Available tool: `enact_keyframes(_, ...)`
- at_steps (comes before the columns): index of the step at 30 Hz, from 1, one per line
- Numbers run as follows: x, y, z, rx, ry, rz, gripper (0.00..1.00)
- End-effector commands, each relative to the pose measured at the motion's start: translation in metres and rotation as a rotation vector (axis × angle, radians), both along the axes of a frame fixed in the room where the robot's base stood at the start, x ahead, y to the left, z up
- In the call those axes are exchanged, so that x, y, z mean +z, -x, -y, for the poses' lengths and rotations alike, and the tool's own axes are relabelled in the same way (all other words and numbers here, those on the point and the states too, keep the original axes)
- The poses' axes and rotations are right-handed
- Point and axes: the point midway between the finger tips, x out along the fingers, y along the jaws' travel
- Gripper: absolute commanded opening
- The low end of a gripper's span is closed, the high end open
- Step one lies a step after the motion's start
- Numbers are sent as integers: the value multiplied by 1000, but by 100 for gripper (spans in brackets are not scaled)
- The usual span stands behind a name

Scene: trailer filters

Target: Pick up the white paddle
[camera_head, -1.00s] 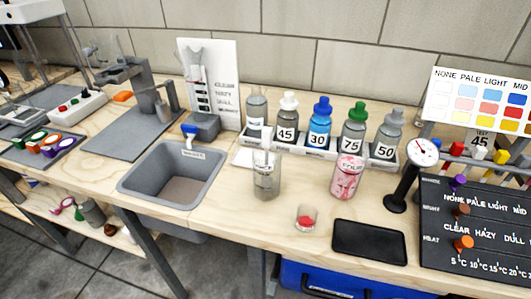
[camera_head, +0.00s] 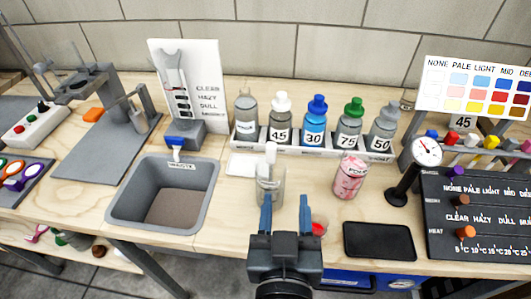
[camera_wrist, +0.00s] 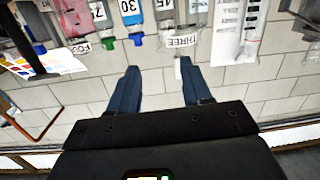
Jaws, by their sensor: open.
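The white paddle (camera_head: 270,153) stands upright in a clear glass jar (camera_head: 270,187), with its white top above the rim. The jar is on the wooden bench, right of the sink; its lower part is partly hidden behind my gripper. My gripper (camera_head: 286,204) is open and empty, its two blue fingers pointing toward the bench just in front of the jar and slightly right of the paddle. In the wrist view the picture is upside down; the jar (camera_wrist: 180,40) labelled THREE appears beyond my open fingers (camera_wrist: 160,68).
A rack of numbered bottles (camera_head: 313,130) stands behind the jar. A pink-patterned can (camera_head: 349,177) is to the right, and a small cup with red contents (camera_head: 319,229) is beside my gripper. A dial thermometer (camera_head: 427,152) and black tray (camera_head: 379,239) stand further right. The sink (camera_head: 165,195) is left.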

Motion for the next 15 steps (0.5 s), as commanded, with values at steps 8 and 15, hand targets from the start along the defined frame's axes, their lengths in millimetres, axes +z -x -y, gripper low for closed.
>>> enact_keyframes(8,39,-13,-27,-49,-57,83,49)
enact_keyframes(15,38,-37,-26,-51,-57,83,49)
